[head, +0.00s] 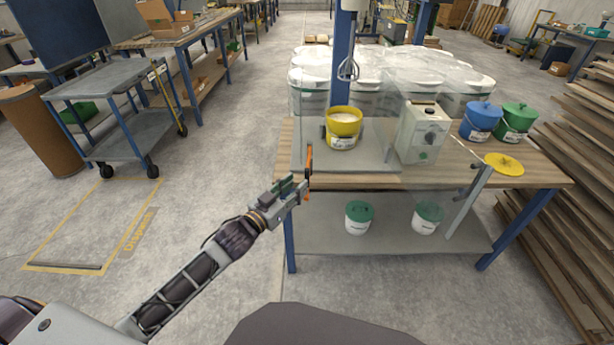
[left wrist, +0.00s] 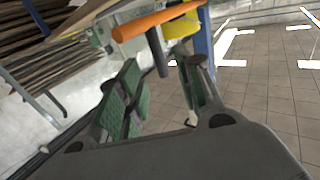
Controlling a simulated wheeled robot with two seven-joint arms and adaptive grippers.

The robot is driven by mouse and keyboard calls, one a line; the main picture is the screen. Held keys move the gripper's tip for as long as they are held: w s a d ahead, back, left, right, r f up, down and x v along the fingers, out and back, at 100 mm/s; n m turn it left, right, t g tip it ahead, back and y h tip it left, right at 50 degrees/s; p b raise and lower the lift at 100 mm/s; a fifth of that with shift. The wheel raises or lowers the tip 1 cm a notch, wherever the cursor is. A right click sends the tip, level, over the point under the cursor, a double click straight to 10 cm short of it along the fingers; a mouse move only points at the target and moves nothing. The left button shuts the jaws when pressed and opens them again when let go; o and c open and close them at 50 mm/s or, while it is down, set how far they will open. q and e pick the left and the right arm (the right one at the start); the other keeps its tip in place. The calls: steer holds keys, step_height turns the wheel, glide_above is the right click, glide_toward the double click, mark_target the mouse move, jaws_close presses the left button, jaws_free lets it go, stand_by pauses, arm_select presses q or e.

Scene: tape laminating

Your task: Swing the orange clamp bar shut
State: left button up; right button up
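The orange clamp bar (head: 309,158) stands roughly upright at the front left of the wooden-topped table. In the left wrist view the orange bar (left wrist: 160,19) crosses the top of the picture on a dark stem (left wrist: 157,52). My left gripper (head: 297,184) is just left of and in front of the bar. In the left wrist view its green-padded fingers (left wrist: 165,78) are spread, with the bar beyond their tips and nothing held between them. Whether a fingertip touches the stem is unclear. My right gripper is in neither view.
A yellow bucket (head: 343,138) with white contents sits behind the bar, under a whisk (head: 348,69) and within clear panels. Blue and green tubs (head: 481,121) are farther right. Open floor lies left of the table.

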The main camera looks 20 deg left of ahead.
mark_target(306, 177)
arm_select(q)
steer(key=shift+b+x, duration=0.35)
steer(key=shift+x, duration=2.7)
steer(key=shift+w, duration=0.15)
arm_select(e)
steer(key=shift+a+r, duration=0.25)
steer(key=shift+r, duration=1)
arm_select(q)
jaws_close()
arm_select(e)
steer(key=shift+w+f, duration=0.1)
